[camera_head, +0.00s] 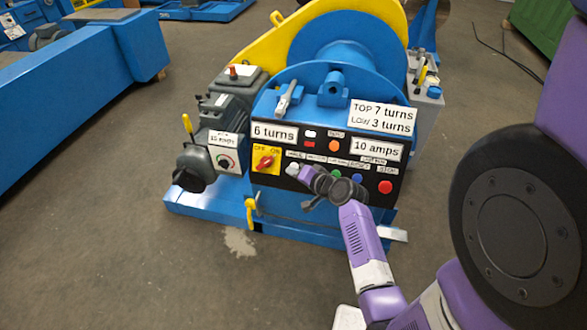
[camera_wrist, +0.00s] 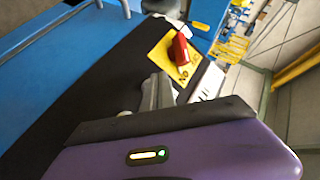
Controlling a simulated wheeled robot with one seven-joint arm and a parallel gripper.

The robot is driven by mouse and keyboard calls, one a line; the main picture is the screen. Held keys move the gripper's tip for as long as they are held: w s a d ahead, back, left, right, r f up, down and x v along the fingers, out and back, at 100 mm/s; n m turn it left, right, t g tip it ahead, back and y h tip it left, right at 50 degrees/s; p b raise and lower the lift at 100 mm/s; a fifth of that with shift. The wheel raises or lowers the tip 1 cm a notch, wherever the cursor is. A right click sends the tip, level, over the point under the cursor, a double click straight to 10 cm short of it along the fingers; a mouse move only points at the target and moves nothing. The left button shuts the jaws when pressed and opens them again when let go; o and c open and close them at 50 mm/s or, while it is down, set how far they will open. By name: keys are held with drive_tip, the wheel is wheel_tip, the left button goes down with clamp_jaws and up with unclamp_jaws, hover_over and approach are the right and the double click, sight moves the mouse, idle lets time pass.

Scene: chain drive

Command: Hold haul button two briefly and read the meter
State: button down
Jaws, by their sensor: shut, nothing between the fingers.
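The black control panel (camera_head: 270,180) is on the front of a blue winch. It carries a red rotary switch (camera_head: 264,161) on a yellow OFF/ON plate, which also shows in the wrist view (camera_wrist: 180,48). Below small labels runs a row of buttons: a white one (camera_head: 292,169), a blue one (camera_head: 357,178) and a large red one (camera_head: 386,187). My wrist hides part of this row. Readouts say "6 turns" (camera_head: 274,132) and "10 amps" (camera_head: 377,150). My gripper (camera_head: 301,171) is shut and empty, its tips at or close to the white button; I cannot tell whether they touch.
A sign reading "TOP 7 turns, LOW 3 turns" (camera_head: 382,117) is above the panel. A grey motor (camera_head: 214,125) and a dial box (camera_head: 224,159) stand left. A yellow lever (camera_head: 250,213) sticks out below. Bare floor (camera_head: 110,240) lies in front.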

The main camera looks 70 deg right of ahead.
drive_tip(key=shift+d+f, duration=0.2)
drive_tip(key=shift+d, duration=0.1)
drive_tip(key=shift+d+f+b, duration=0.2)
drive_tip(key=shift+d+b, duration=0.25)
drive_tip(key=shift+b, duration=0.05)
idle(2.3)
drive_tip(key=shift+a+r, duration=0.1)
idle(1.7)
drive_tip(key=shift+a+r+p, duration=0.3)
drive_tip(key=shift+a+p, duration=0.4)
drive_tip(key=shift+a, duration=0.05)
drive_tip(key=a+p, duration=0.1)
drive_tip(key=a+r+p, duration=0.1)
drive_tip(key=a, duration=0.1)
drive_tip(key=a+r+p, duration=0.1)
drive_tip(key=shift+s+a+r+p, duration=0.15)
drive_tip(key=shift+a+p, duration=0.1)
drive_tip(key=shift+p, duration=0.05)
idle(0.5)
